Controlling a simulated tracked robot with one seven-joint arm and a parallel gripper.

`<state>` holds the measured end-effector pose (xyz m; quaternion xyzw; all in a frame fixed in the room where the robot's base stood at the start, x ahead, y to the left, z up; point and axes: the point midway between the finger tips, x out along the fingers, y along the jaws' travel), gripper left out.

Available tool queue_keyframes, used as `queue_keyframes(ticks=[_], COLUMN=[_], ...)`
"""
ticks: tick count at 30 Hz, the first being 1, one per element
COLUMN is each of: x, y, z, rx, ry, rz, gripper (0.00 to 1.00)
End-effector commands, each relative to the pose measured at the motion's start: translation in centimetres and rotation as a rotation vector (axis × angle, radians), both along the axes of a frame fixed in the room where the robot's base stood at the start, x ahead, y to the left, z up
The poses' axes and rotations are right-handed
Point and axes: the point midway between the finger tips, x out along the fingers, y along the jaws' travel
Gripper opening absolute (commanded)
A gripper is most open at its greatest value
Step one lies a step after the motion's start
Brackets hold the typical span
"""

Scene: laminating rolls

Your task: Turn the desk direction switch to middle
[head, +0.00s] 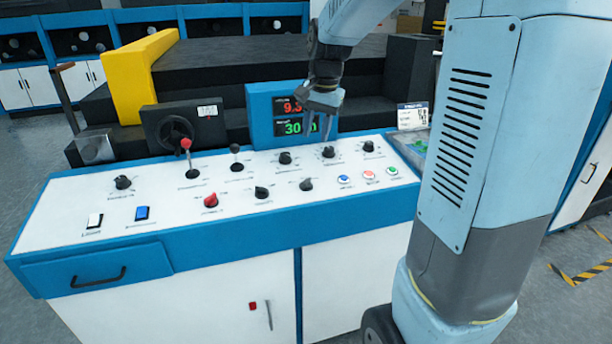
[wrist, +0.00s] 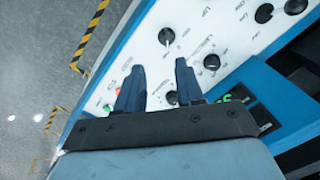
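The white control desk (head: 160,222) carries several black rotary knobs; their labels are too small to read, so I cannot tell which is the direction switch. The upper row has a left knob (head: 285,158), a middle knob (head: 328,151) and a right knob (head: 368,146). The lower row has a red knob (head: 211,200) and two black knobs, one (head: 262,192) left of the other (head: 306,184). My gripper (head: 319,128) points down above the upper row, close to its middle knob. In the wrist view my gripper (wrist: 158,78) is open, with a black knob (wrist: 172,97) showing between its fingers.
A display box (head: 292,112) stands behind the upper row. Blue, red and green buttons (head: 370,175) lie at the right.

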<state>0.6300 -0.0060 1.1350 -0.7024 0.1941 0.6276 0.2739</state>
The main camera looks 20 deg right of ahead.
Motion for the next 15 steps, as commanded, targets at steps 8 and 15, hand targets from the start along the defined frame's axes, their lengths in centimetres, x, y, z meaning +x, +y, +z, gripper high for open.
queue_keyframes(ticks=[8, 15], x=[3.3, 3.7], y=[-0.3, -0.2], z=[-2.3, -4.1], rx=[0.026, 0.028], ry=[0.057, 0.063], rz=[-0.092, -0.100], gripper=[0.37, 0.37])
